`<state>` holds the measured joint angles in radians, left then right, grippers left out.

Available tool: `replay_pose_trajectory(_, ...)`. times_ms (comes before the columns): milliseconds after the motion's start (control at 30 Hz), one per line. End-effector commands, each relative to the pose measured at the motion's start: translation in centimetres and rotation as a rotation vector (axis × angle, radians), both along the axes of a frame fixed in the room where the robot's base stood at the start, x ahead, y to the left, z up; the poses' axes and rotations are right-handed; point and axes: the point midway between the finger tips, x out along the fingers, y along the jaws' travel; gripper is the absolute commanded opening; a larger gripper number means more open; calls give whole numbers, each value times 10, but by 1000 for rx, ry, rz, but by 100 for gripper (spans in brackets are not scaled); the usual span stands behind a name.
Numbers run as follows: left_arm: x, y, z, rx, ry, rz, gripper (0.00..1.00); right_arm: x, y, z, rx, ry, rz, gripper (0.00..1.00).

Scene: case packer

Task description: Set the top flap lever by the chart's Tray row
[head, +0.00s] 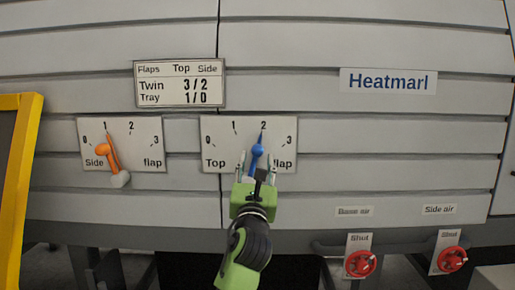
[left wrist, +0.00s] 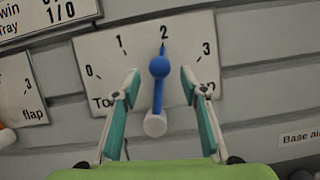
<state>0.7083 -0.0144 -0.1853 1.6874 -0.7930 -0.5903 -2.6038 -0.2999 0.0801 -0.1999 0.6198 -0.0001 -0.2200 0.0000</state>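The chart (head: 180,84) reads Flaps, Top, Side; its Tray row shows 1/0 and its Twin row 3/2. The blue top flap lever (head: 257,150) has its tip at 2 on the Top flap dial (head: 223,138). In the left wrist view the blue lever (left wrist: 160,68) points up to 2, with a white rounded end below its hub. My left gripper (head: 257,165) is open, its fingers on either side of the lever's lower part, apart from it in the left wrist view (left wrist: 160,100). My right gripper is not in view.
The Side flap dial (head: 150,135) on the left has an orange lever (head: 108,152) pointing near 1. Red valve knobs (head: 360,263) and (head: 452,259) sit at the lower right below air labels. A yellow frame (head: 20,170) stands at the left edge.

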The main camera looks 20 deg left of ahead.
Motion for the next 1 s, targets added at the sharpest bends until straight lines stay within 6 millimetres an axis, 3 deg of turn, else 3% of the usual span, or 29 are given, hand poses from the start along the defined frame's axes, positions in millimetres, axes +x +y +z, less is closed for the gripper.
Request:
replay_pose_trajectory(133,22,5,11,-1,1,0,40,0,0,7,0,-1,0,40)
replay_pose_trajectory(333,40,10,18,0,0,0,40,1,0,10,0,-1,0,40)
replay_pose_trajectory(767,46,11,19,0,0,0,40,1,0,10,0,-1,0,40)
replay_pose_trajectory(900,46,11,19,0,0,0,3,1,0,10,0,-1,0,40)
replay_pose_trajectory(1000,46,12,19,0,0,0,0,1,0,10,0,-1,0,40)
